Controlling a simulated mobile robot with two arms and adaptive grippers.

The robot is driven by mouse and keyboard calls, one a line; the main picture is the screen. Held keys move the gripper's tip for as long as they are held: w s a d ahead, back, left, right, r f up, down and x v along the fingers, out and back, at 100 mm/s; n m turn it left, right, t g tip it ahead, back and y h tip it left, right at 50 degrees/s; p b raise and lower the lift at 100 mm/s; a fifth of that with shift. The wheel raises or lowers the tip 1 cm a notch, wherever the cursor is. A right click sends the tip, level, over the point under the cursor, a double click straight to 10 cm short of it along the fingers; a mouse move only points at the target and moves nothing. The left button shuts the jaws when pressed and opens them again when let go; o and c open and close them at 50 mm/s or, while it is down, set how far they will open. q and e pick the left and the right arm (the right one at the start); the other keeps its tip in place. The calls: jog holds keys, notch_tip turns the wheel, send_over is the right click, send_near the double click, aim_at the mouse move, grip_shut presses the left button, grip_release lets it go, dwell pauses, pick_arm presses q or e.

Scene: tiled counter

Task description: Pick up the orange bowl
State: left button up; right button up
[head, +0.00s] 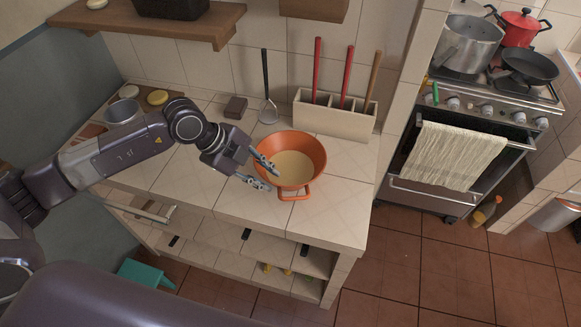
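The orange bowl (319,150) stands upright on the tiled counter, near its front right part. It has a pale inside and small handles at its rim, one at the front. My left gripper (269,177) is at the bowl's left side with its fingers spread. The upper finger overlaps the bowl's left rim in the picture and the lower finger is in front of the bowl's left side. I cannot tell whether either finger touches it. My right gripper is not in view.
A cream holder (335,118) with several long-handled utensils stands behind the bowl. A ladle (268,111) and a small brown block (236,107) are at the back. A metal pot (123,111) is at the left. The counter (335,210) is clear right of the bowl.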

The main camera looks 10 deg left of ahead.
aim_at(275, 184)
pick_arm(q)
jog(key=p+x, duration=0.1)
jog(key=x, duration=0.2)
jog(key=shift+f, duration=0.35)
jog(key=shift+w+d+f, duration=0.15)
jog(key=shift+d+f, duration=0.05)
jog(key=shift+f, duration=0.25)
grip_shut()
jog(key=shift+r, duration=0.15)
